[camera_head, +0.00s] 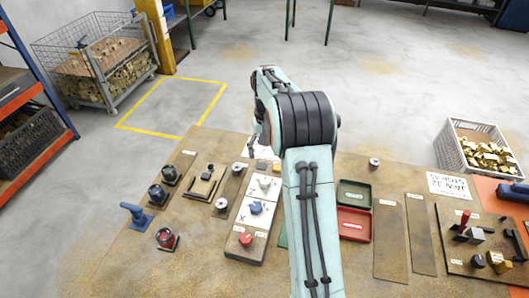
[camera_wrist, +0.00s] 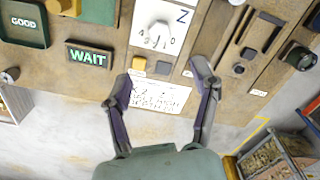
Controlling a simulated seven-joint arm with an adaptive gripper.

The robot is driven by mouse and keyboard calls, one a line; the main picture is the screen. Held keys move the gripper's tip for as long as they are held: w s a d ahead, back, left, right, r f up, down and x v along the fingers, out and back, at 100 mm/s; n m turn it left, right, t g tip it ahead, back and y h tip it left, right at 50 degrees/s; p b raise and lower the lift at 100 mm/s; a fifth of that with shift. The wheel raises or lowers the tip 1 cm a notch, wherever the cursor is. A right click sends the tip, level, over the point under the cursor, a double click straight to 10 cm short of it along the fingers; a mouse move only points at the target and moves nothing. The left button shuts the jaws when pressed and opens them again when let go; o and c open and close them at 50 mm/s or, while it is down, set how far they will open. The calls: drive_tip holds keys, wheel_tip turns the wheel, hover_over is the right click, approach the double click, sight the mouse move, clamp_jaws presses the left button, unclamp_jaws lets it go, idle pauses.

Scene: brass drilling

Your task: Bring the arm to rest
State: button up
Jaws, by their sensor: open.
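My arm (camera_head: 312,200) rises over the middle of the brown workbench (camera_head: 150,262) in the head view and bends at a dark joint. The fingers show over the bench edge, near a white sheet with handwriting (camera_wrist: 158,97). I cannot tell the height of the fingertips above the bench.
A control panel with a red button (camera_head: 246,239), a green tray (camera_head: 354,194) and a red tray (camera_head: 354,225) flank my arm. A lit WAIT sign (camera_wrist: 88,56) shows in the wrist view. A crate of brass parts (camera_head: 468,147) stands right. Open floor lies beyond the bench.

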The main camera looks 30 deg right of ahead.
drive_tip(key=shift+a, duration=0.1)
drive_tip(key=a+r+n+t, duration=0.15)
drive_tip(key=a+r, duration=0.35)
drive_tip(key=r, duration=0.5)
drive_tip(key=s+a+r+n+t, duration=0.1)
drive_tip(key=s+a+r+t, duration=0.1)
drive_tip(key=s+a+r, duration=0.45)
drive_tip(key=s+a+n, duration=0.2)
drive_tip(key=s+a, duration=0.3)
drive_tip(key=s, duration=0.5)
drive_tip(key=s+a+f+g, duration=0.1)
drive_tip(key=s+f+g, duration=0.1)
drive_tip(key=s+f, duration=0.2)
drive_tip(key=s+a+f+g, duration=0.1)
drive_tip(key=s+f, duration=0.4)
drive_tip(key=s, duration=0.4)
drive_tip(key=shift+s+f+g+y, duration=0.15)
drive_tip(key=shift+s+g+y, duration=0.2)
drive_tip(key=shift+y, duration=0.05)
drive_tip(key=shift+a, duration=0.1)
